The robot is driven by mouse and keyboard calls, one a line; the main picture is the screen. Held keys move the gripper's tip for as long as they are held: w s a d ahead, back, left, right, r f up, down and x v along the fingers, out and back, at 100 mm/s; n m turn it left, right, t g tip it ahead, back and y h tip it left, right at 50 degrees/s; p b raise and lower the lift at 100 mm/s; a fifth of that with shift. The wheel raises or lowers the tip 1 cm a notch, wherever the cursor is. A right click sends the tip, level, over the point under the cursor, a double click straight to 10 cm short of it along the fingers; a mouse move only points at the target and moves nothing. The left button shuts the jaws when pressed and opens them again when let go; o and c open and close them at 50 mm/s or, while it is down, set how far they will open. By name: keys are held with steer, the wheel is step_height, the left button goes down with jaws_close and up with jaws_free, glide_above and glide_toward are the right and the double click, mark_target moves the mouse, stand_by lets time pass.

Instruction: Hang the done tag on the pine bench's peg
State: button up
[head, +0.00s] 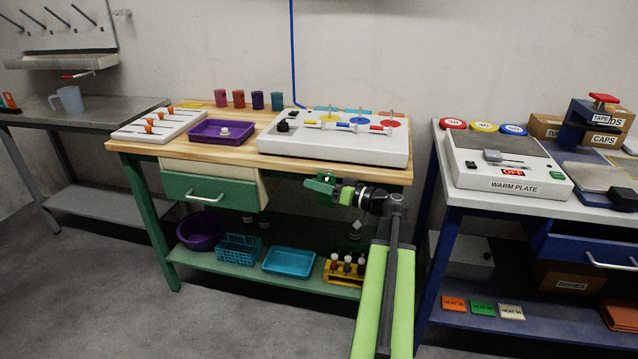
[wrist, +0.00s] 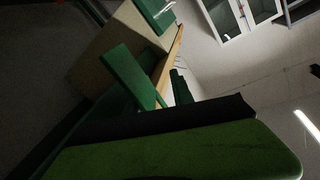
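The pine bench (head: 190,153) has a wooden top and a green frame. I cannot make out its peg or a done tag in either view. My gripper (head: 318,185) is in front of the bench's right half, a little below the top's front edge. Its green fingers (wrist: 158,88) show apart in the wrist view, with nothing visible between them. The bench's green-fronted drawer (head: 208,190) stands pulled out to the left of the gripper. The drawer also shows in the wrist view (wrist: 108,42).
A white panel with coloured discs (head: 335,147), a purple tray (head: 207,140) and several cups stand on the bench. Its lower shelf holds a purple bowl (head: 200,230) and a blue tray (head: 289,262). A blue bench with a warm plate (head: 510,185) stands right, a grey table (head: 90,121) left.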

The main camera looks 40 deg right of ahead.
steer(key=v, duration=1.7)
steer(key=shift+s, duration=0.2)
